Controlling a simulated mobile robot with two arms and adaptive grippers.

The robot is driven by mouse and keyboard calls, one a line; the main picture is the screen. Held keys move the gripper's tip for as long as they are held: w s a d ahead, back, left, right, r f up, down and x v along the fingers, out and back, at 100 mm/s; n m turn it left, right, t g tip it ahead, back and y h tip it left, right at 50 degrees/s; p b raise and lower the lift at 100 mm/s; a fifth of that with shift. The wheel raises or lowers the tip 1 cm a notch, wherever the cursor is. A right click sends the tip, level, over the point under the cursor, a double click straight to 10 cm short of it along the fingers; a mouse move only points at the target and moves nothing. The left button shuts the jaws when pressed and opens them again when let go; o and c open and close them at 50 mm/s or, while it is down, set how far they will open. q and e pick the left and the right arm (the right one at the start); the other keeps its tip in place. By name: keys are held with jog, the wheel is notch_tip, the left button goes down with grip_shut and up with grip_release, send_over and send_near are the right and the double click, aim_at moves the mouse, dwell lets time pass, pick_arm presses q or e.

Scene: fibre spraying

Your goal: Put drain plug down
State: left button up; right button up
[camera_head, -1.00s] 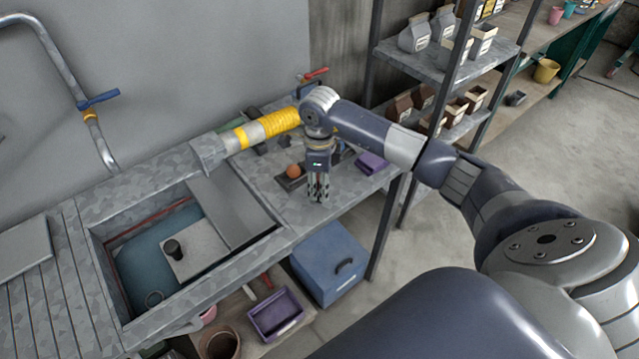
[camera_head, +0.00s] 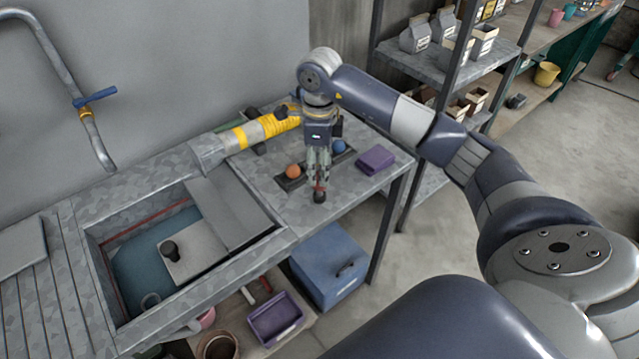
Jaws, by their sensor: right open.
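A small dark round piece with a reddish upper part (camera_head: 319,196), apparently the drain plug, stands on the grey metal counter (camera_head: 345,196) near its front edge, right of the sink. My right gripper (camera_head: 318,178) points straight down just above it, its fingers apart and open. The fingertips overlap the top of the piece in this view, so I cannot tell whether they touch it. The sink (camera_head: 140,262) is at the left; a dark cup-like piece (camera_head: 170,250) stands on a pale board in it. My left gripper is not in view.
An orange ball (camera_head: 293,171) and a blue ball (camera_head: 338,146) lie near the gripper. A purple block (camera_head: 375,160) is to the right. A yellow-wrapped pipe (camera_head: 262,130) is behind on the left. A blue box (camera_head: 330,268) stands below the counter.

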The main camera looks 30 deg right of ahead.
jog(key=shift+r+b, duration=0.4)
jog(key=shift+r, duration=2.1)
